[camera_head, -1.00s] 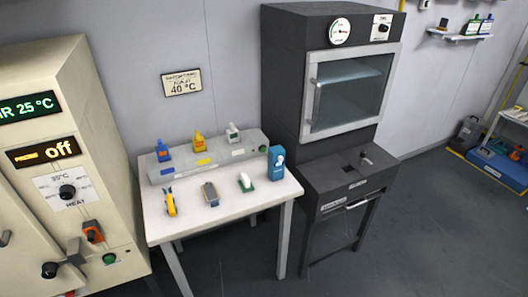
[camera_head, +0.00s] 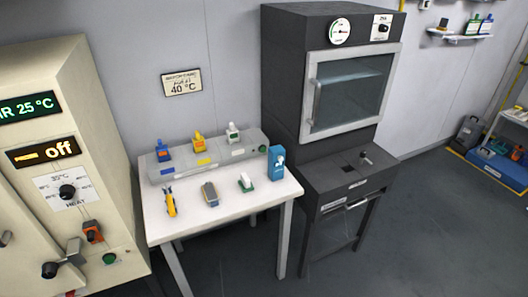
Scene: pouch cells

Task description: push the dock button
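Neither of my grippers shows in this view.
On the white table (camera_head: 235,206) lie a yellow tool (camera_head: 171,203), a grey flat item (camera_head: 210,194) and a white-green item (camera_head: 246,182). A beige cabinet reading "off" (camera_head: 85,120) stands left, a dark oven (camera_head: 285,90) right. Floor at front right is clear.

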